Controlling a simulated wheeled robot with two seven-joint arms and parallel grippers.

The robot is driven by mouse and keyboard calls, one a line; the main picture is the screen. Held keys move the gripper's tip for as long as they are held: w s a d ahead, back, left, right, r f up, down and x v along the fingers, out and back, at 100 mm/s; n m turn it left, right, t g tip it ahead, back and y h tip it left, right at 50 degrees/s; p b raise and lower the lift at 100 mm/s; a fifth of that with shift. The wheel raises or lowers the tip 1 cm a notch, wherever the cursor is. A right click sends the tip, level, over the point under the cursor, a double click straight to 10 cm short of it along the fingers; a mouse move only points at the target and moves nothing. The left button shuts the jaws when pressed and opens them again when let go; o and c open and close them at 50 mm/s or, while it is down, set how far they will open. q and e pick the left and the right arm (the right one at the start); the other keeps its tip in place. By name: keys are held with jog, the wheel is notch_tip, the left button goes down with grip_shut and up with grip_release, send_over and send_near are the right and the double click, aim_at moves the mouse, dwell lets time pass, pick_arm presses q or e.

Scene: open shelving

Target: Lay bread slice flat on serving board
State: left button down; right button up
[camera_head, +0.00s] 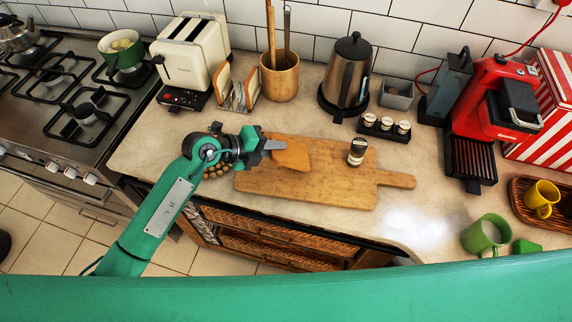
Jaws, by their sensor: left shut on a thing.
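The bread slice (291,155) is a flat tan-orange piece over the left half of the wooden serving board (330,192). My left gripper (274,146) reaches in from the left and is shut on the slice's upper left edge. The slice looks close to level, but I cannot tell whether it touches the board or is held just above it. The board lies on the counter with its handle to the right. A small dark jar (357,152) stands on the board, right of the slice. My right gripper is not in view.
A toast rack (238,97) with bread slices stands behind my left gripper, near the toaster (191,55). A utensil pot (280,77), kettle (346,76) and small jar tray (385,128) stand behind the board.

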pick_arm(q)
jog(key=c, duration=1.6)
grip_release()
jog(key=p+v, duration=0.4)
jog(key=v, duration=0.3)
jog(key=shift+s+a+r+p, duration=0.1)
jog(key=shift+a+r+p, duration=0.05)
jog(key=shift+p, duration=0.2)
jog(key=shift+s+a+r, duration=0.1)
jog(key=shift+a, duration=0.2)
jog(key=r+p, duration=0.2)
jog(key=a+r+p, duration=0.1)
jog(key=r+p, duration=0.2)
jog(key=s+a+r+p, duration=0.1)
jog(key=r+p, duration=0.1)
jog(key=shift+a+r, duration=0.2)
